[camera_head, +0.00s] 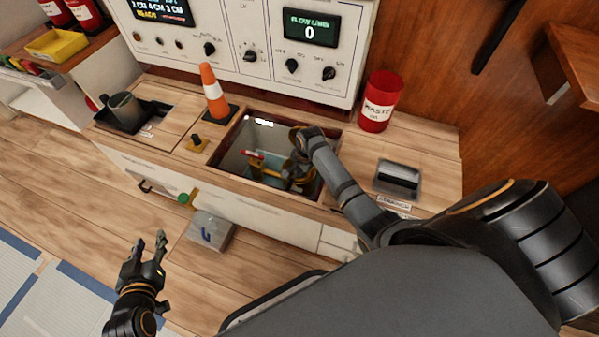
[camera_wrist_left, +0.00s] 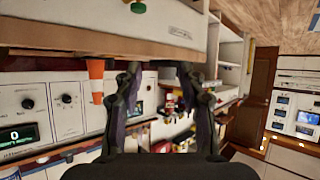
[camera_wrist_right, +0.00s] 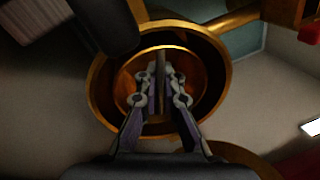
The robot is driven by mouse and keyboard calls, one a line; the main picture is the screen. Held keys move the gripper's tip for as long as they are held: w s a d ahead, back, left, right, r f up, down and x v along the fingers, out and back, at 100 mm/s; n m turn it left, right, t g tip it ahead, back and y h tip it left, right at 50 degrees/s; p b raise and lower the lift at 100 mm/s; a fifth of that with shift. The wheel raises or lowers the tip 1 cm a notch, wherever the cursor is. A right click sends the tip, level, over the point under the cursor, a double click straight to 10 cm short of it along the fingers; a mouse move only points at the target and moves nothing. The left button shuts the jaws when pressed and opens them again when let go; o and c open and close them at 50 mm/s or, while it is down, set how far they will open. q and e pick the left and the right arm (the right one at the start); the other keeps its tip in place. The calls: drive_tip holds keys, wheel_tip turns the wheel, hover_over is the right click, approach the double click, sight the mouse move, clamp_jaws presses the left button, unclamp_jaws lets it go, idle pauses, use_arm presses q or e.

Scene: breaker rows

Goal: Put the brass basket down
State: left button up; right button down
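The brass basket (camera_wrist_right: 97,95) is a round golden pan with a thin upright bar across its middle in the right wrist view. My right gripper (camera_wrist_right: 160,88) has its fingers closed together on that bar, over the basket's centre. In the head view my right arm reaches down into the open tank (camera_head: 236,140) in the counter, and the basket is mostly hidden by the gripper there. I cannot tell whether the basket touches the tank floor. My left gripper (camera_head: 148,250) is open and empty, in front of the counter at lower left.
An orange cone (camera_head: 214,95) stands left of the tank. A red waste can (camera_head: 380,102) stands behind it on the right. A dark pot (camera_head: 124,112) sits at the counter's left, and a grey box (camera_head: 210,232) lies below the counter front. A control panel (camera_head: 255,35) stands behind.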

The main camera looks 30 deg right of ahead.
use_arm(q)
drive_tip(key=shift+f, duration=0.1)
use_arm(e)
drive_tip(key=c, duration=1.5)
unclamp_jaws()
drive_tip(key=shift+r, duration=0.1)
use_arm(q)
drive_tip(key=s+d+f+g+p, duration=0.1)
drive_tip(key=s+f+g+p, duration=0.1)
drive_tip(key=s+f+g, duration=0.7)
use_arm(e)
drive_tip(key=r, duration=0.3)
drive_tip(key=shift+s+d, duration=0.1)
drive_tip(key=shift+s, duration=0.15)
use_arm(q)
drive_tip(key=shift+g, duration=0.3)
drive_tip(key=s+r+p, duration=0.1)
drive_tip(key=s+p, duration=0.1)
drive_tip(key=s+a+r+p, duration=0.1)
drive_tip(key=s+r+p, duration=0.1)
drive_tip(key=shift+s+a, duration=0.1)
drive_tip(key=shift+a, duration=0.1)
use_arm(e)
wheel_tip(320, 180, up, 9)
drive_tip(key=s, duration=0.1)
drive_tip(key=shift+s+d+f, duration=0.15)
drive_tip(key=shift+s+d, duration=0.1)
